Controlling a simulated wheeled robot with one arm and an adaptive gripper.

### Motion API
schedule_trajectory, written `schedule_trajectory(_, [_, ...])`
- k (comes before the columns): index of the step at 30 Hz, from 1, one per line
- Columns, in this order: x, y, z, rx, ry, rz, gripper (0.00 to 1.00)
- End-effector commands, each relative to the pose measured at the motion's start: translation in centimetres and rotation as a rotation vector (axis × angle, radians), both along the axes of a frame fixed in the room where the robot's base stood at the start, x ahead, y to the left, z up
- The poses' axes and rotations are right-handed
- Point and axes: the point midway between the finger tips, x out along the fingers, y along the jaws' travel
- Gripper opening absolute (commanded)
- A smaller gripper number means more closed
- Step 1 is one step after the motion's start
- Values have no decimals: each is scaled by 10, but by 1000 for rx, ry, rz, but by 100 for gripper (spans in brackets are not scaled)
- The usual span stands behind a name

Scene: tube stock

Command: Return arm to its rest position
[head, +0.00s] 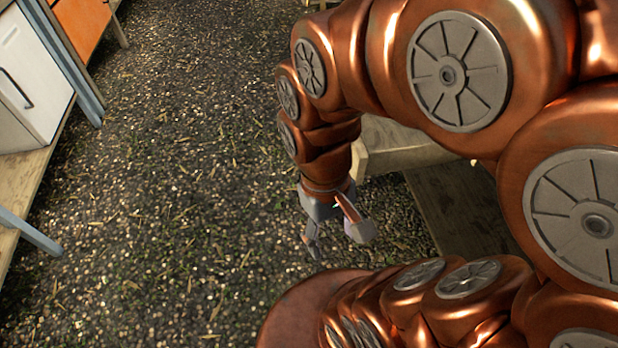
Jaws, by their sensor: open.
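My gripper (338,240) shows in the head view, just right of the middle, at the end of my copper-coloured arm. It points down with its grey fingers apart and nothing visible between them. The gravel ground (190,190) lies beneath it. My arm bends in from the right side of the picture and covers much of that side. My arm hides part of what stands behind it.
A wooden structure (400,140) stands behind my arm, close to the gripper's right. A white cabinet (30,75) and an orange panel (82,22) stand at the upper left, by a wooden ledge (22,180). The gravel between is clear.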

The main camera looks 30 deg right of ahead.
Motion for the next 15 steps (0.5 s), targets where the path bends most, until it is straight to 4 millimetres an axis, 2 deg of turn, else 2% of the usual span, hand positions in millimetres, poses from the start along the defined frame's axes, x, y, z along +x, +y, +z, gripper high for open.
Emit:
schedule_trajectory(10, [0,0,0,0,0,-1,63])
schedule_trajectory(15, [1,0,32,1,-13,-2,63])
